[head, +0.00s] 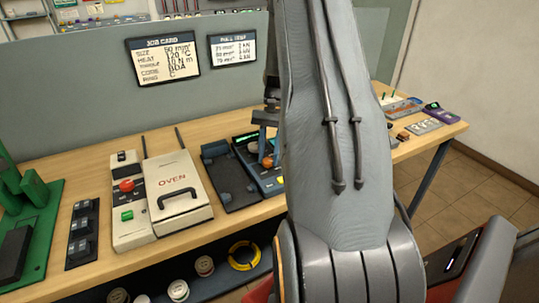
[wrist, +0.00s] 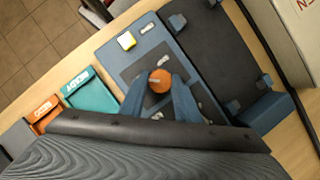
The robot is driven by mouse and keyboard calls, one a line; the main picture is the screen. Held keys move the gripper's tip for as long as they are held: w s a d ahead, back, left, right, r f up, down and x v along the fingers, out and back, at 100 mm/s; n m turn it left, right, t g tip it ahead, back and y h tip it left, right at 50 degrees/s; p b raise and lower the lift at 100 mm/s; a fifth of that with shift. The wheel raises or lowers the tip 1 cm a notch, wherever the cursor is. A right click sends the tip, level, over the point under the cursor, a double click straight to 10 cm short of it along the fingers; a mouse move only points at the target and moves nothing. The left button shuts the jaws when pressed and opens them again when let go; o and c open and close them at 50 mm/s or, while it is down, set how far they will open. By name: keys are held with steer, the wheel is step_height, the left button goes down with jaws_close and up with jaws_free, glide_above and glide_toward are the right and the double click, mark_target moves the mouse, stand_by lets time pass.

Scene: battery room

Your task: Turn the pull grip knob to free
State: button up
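An orange round knob (wrist: 160,80) with a pale pointer mark sits on a dark plate of a blue panel (wrist: 108,52) in the wrist view. I take it to be the pull grip knob; it also shows in the head view (head: 268,161). The small labels around it are too small to read, so its setting cannot be told. My gripper (wrist: 160,84) has its two blue fingers on either side of the knob, apart, with narrow gaps seeming to show. In the head view my gripper (head: 265,140) is over the panel, partly hidden by my arm.
Teal (wrist: 85,88) and orange (wrist: 46,113) labelled cases lie on the other side. My arm hides the bench's middle.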

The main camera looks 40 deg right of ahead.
steer(key=o, duration=0.4)
steer(key=shift+b+v, duration=1.25)
steer(key=shift+v, duration=2.6)
steer(key=shift+a, duration=0.1)
steer(key=s+a+n+t+h, duration=0.1)
steer(key=a+n+h, duration=0.15)
steer(key=a, duration=0.65)
steer(key=s+a+n+h, duration=0.1)
steer(key=a+n, duration=0.3)
steer(key=a, duration=0.6)
steer(key=s+a+n+t, duration=0.1)
steer(key=s+a, duration=0.2)
steer(key=a, duration=0.1)
steer(key=s+a+n+t, duration=0.1)
steer(key=s+a+n, duration=0.1)
steer(key=s+a, duration=0.1)
steer(key=s+a+f+n, duration=0.1)
steer(key=s+a+n, duration=0.1)
steer(key=a, duration=0.3)
steer(key=shift+s+t+h, duration=0.25)
steer(key=shift+s+t, duration=0.15)
steer(key=shift+s, duration=0.5)
